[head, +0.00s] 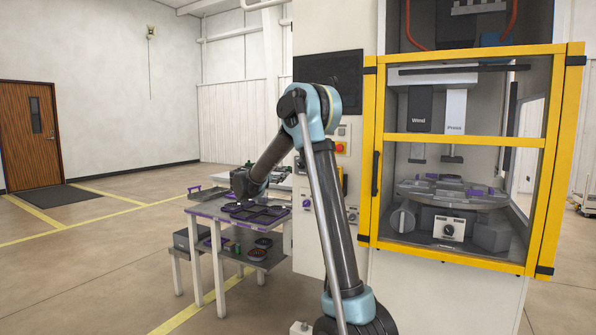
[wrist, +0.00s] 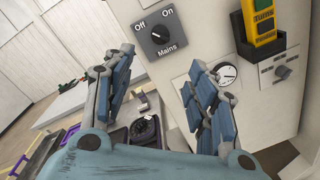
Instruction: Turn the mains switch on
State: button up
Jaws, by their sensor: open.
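In the head view my gripper (head: 243,184) is above the table's right part, beside the machine's cabinet.
A table (head: 200,209) with dark trays stands left of the cabinet. A yellow-framed enclosure (head: 460,140) is at right.

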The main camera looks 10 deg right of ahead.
jog(key=x, duration=1.7)
jog(key=shift+d, duration=0.15)
jog(key=c, duration=1)
